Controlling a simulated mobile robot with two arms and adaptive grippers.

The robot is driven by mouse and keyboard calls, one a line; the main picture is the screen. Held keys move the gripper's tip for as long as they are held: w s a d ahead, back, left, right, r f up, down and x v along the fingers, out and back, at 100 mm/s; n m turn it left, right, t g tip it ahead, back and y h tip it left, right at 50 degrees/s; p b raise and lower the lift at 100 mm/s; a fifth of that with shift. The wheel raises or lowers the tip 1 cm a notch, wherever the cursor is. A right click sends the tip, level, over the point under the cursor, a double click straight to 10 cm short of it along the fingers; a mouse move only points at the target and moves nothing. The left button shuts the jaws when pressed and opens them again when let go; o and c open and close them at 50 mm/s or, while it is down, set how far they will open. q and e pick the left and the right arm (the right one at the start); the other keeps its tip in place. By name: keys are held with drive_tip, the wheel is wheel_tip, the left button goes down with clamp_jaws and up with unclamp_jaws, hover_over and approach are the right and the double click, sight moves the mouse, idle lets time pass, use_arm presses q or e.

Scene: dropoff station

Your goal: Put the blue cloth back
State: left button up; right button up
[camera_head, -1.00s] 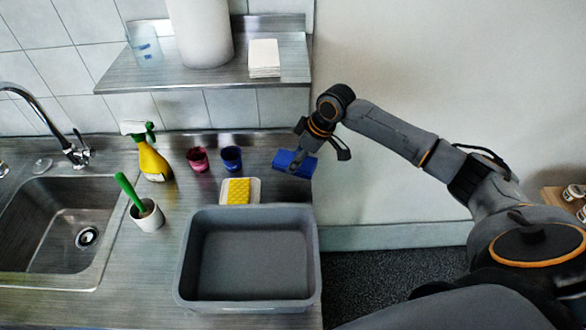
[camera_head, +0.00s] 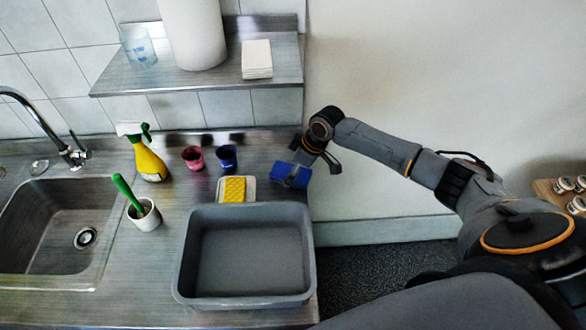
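The blue cloth (camera_head: 280,172) is at the right end of the metal counter, behind the grey bin. My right gripper (camera_head: 294,176) points down onto it from above and is shut on it. Part of the cloth is hidden by the fingers. I cannot tell whether the cloth touches the counter or hangs just above it. My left gripper is not in view.
The grey bin (camera_head: 308,250) stands empty at the counter front. Left of the cloth are a yellow sponge (camera_head: 235,190) on a tray, a blue cup (camera_head: 227,158), a red cup (camera_head: 193,158) and a spray bottle (camera_head: 148,158). A shelf (camera_head: 215,82) hangs above.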

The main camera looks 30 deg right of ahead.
drive_tip(key=shift+r, duration=0.15)
drive_tip(key=b+v, duration=0.2)
drive_tip(key=v, duration=1)
idle(0.3)
